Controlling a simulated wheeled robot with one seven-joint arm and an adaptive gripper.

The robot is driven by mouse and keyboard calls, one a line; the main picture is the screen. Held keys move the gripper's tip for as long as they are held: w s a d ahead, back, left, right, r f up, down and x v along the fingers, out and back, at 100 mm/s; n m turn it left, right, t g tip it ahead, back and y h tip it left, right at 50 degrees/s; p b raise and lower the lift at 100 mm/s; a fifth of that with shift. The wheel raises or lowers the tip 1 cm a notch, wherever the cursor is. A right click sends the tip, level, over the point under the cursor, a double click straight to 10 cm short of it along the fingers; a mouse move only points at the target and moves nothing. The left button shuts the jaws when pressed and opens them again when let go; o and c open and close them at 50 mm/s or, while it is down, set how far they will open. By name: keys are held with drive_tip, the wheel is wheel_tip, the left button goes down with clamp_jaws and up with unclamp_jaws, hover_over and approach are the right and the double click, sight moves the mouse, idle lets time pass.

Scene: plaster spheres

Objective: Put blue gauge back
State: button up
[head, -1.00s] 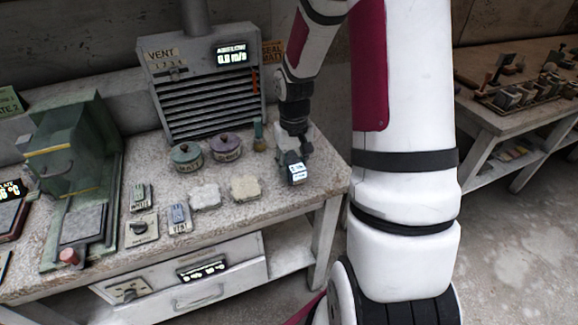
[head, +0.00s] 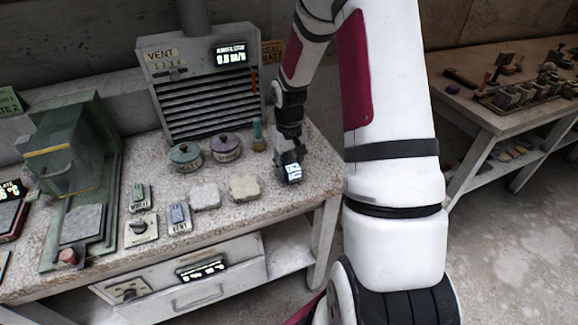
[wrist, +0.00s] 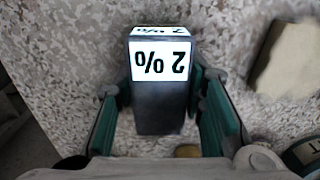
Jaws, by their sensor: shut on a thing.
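The blue gauge (head: 291,174), a dark blue-grey block with a lit white display, is at the right end of the speckled bench top (head: 318,180) in the head view. In the wrist view the gauge (wrist: 160,105) stands between the green finger pads, and its display reads 2 %, upside down. My gripper (head: 288,160) is shut on it; the fingers also show in the wrist view (wrist: 160,118). I cannot tell whether the gauge's base touches the bench.
Two pale plaster pieces (head: 244,187) (head: 206,197) lie left of the gripper. Two lidded pots (head: 226,147) (head: 186,156) and a small brown-based bottle (head: 258,140) stand behind, before the vent unit (head: 205,95). Small switch boxes (head: 179,218) sit farther left. The bench's right edge is close.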

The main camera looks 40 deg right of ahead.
sight(288, 162)
drive_tip(key=o, duration=1)
drive_tip(key=shift+f, duration=0.1)
wheel_tip(288, 162, up, 12)
drive_tip(key=r, duration=0.1)
drive_tip(key=s+a+r+n+t+h, duration=0.1)
drive_tip(key=s+a+r, duration=0.3)
drive_tip(key=a+r, duration=0.15)
drive_tip(key=s+a+r+n+t, duration=0.1)
drive_tip(key=s+a+r, duration=0.35)
drive_tip(key=r, duration=0.25)
drive_tip(key=s+a+r+t, duration=0.1)
drive_tip(key=s+a, duration=0.3)
drive_tip(key=s, duration=0.3)
drive_tip(key=s+a+r+n+t+y, duration=0.1)
drive_tip(key=s+a+r, duration=0.1)
drive_tip(key=s+a, duration=0.3)
drive_tip(key=shift+s+a+r, duration=0.3)
drive_tip(key=shift+s, duration=0.6)
